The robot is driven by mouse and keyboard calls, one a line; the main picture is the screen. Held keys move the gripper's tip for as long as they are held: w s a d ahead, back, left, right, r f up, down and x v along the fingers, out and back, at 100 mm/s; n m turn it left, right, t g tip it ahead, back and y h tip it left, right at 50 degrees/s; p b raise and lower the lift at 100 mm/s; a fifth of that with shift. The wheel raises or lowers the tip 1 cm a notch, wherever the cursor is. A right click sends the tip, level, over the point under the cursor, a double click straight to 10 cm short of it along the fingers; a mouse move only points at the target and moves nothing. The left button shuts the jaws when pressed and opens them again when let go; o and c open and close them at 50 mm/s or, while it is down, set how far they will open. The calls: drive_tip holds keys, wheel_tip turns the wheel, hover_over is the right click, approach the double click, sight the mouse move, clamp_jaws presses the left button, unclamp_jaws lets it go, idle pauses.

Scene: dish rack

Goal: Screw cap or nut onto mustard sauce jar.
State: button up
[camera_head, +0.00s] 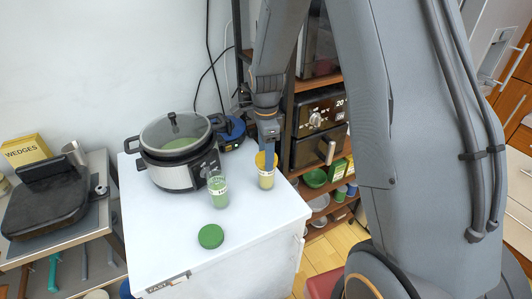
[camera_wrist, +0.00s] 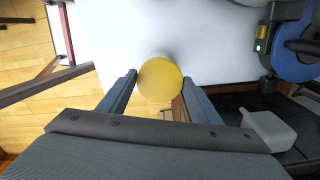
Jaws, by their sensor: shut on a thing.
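The mustard sauce jar (camera_head: 266,183) is a small clear jar with yellow contents and a pale label. It stands upright near the right edge of the white cabinet top. A round yellow cap (camera_wrist: 160,79) sits between my fingers in the wrist view, and its yellow also shows at the jar's mouth in the head view. My gripper (camera_head: 268,158) points down over the jar and is shut on the yellow cap. The cap is at the jar's top; whether it is threaded on cannot be told. The fingers partly hide the cap and rim.
A green-filled jar (camera_head: 218,191) stands left of the mustard jar. A green cap (camera_head: 211,236) lies in front on the white top (camera_head: 160,235). A multicooker (camera_head: 178,160) stands behind left. A shelf with an oven (camera_head: 318,125) is close behind right. The front left top is clear.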

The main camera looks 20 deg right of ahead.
drive_tip(key=shift+m, duration=0.9)
drive_tip(key=m+p, duration=0.1)
drive_tip(key=m, duration=0.2)
drive_tip(key=shift+m, duration=0.8)
drive_tip(key=shift+m, duration=0.8)
drive_tip(key=m+p, duration=0.1)
drive_tip(key=m, duration=0.2)
drive_tip(key=m, duration=0.4)
drive_tip(key=shift+f+m, duration=0.1)
drive_tip(key=shift+m, duration=0.2)
